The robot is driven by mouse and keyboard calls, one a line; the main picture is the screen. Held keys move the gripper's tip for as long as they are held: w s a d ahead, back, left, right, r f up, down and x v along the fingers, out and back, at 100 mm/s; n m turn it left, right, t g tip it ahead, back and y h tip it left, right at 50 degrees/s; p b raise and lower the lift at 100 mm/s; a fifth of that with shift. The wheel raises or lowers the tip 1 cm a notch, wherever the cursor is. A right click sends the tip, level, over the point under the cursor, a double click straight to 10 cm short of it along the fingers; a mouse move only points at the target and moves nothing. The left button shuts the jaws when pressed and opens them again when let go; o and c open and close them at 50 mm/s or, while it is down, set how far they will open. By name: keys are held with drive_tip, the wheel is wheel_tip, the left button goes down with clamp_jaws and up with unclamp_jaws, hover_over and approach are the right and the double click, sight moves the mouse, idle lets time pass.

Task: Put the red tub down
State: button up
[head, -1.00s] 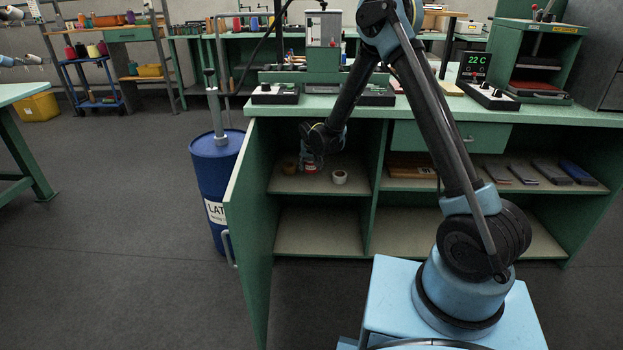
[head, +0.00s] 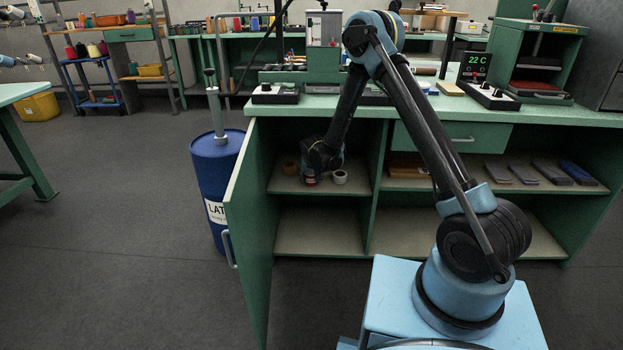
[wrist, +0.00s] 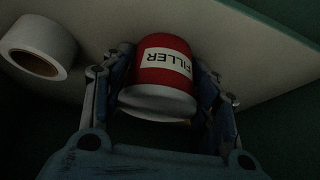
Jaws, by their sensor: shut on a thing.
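The red tub (wrist: 163,66) has a cream label reading FILLER and a pale end, and sits between the two fingers in the wrist view. My gripper (wrist: 166,72) is shut on it from both sides. In the head view the tub (head: 310,179) shows only partly below my gripper, inside the open cupboard at the upper shelf (head: 355,186). I cannot tell whether the tub touches the shelf.
A white roll (head: 340,177) stands close to the right of the tub; it is also in the wrist view (wrist: 37,47). The open cupboard door (head: 250,220) stands at the left. The lower shelf (head: 318,232) is empty.

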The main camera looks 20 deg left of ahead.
drive_tip(key=o, duration=1.2)
drive_tip(key=v, duration=1.2)
drive_tip(key=shift+s, duration=0.1)
